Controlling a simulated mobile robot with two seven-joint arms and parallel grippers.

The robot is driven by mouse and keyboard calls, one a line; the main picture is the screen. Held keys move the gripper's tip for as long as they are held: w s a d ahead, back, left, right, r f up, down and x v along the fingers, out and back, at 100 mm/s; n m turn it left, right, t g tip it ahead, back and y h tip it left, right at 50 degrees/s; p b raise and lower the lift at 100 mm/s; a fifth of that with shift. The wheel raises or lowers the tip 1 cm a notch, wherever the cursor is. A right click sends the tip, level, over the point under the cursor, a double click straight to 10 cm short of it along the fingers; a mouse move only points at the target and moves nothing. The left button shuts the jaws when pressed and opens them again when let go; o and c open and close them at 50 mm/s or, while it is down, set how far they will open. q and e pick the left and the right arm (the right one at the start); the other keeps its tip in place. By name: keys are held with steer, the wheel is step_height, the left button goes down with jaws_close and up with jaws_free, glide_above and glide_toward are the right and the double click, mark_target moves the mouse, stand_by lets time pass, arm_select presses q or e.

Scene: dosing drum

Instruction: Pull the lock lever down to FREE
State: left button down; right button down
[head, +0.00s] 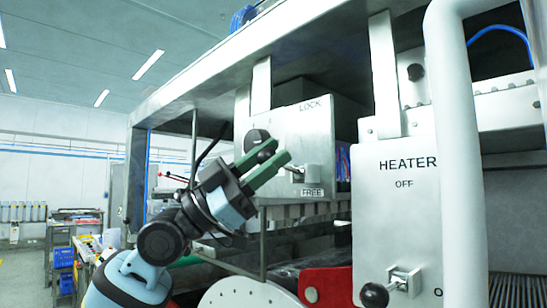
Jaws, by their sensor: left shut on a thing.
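The lock panel (312,125) is a grey metal plate with LOCK printed at its top and a FREE label (312,192) near its bottom. The lock lever's pivot block (298,172) sits just above FREE. My left gripper (272,160), with green fingers, is in front of the panel's left part and shut on the lock lever. The lever runs from the pivot to the left, into the fingers. A dark round end shows between them, and the fingers hide part of the lever. My right gripper is not in view.
A HEATER panel (395,215) marked OFF stands to the right, with its own black-knobbed lever (375,295). A thick white pipe (458,150) runs down beside it. A red part (328,286) and a white disc (250,296) are below. Open floor lies at far left.

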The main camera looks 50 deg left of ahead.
arm_select(q)
steer(key=shift+f+b, duration=0.4)
steer(key=shift+f, duration=0.5)
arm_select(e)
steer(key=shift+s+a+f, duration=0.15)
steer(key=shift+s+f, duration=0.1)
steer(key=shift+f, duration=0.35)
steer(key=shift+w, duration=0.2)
arm_select(q)
steer(key=c, duration=1.4)
jaws_free()
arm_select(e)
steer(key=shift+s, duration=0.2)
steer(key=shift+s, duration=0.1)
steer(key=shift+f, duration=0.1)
